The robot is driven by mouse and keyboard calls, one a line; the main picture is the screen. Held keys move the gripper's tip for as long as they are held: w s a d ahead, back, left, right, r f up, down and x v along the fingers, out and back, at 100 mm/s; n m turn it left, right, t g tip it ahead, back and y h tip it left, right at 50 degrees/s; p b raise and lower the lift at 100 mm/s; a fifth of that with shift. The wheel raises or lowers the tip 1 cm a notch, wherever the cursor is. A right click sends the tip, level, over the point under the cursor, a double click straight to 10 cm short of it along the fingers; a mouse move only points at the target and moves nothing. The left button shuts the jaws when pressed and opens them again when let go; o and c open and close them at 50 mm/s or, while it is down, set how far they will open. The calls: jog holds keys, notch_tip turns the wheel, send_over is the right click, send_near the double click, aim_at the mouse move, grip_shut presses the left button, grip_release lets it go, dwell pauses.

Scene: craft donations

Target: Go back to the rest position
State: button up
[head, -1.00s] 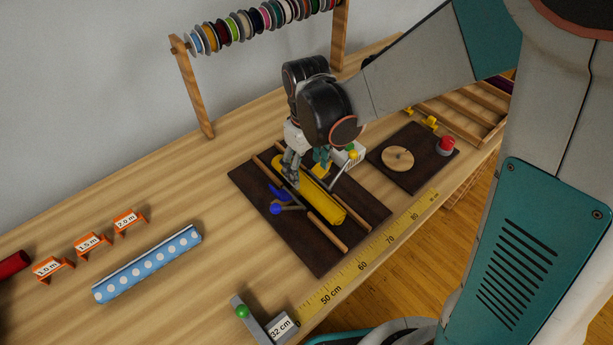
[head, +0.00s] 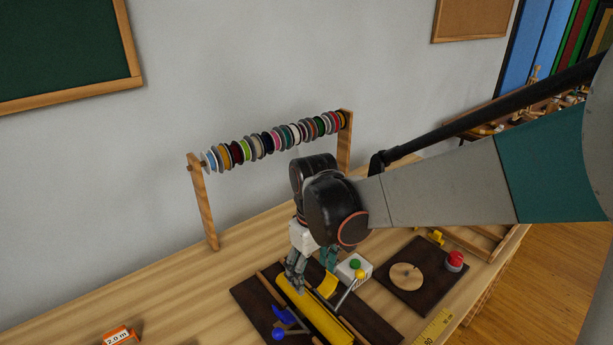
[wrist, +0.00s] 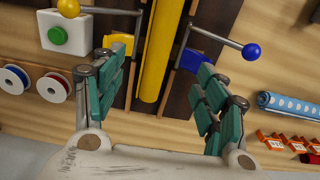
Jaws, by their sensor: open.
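My gripper (head: 311,274) is open and empty, pointing down above the yellow roll (head: 318,312). The roll lies between wooden rails on a dark brown board (head: 252,296). In the wrist view my gripper (wrist: 164,85) has its teal fingers spread wide, with the yellow roll (wrist: 158,45) running between them and apart from both. A blue-knobbed lever (head: 279,334) and a yellow-knobbed lever (head: 360,275) stand at the board. A white box with a green button (head: 354,265) sits beside it.
A rack of ribbon spools (head: 270,140) stands behind my gripper. To the right is a dark board with a wooden disc (head: 405,276) and a red button (head: 455,260). A blue dotted roll (wrist: 288,104) and orange signs (wrist: 283,142) show in the wrist view.

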jog(key=s+d+r+m+t, duration=0.6)
jog(key=s+d+r, duration=0.3)
jog(key=s+d, duration=0.3)
jog(key=shift+s+d+r+m+t, duration=0.2)
jog(key=shift+s+d+m+t, duration=0.3)
jog(key=shift+d, duration=0.6)
jog(key=shift+w, duration=0.1)
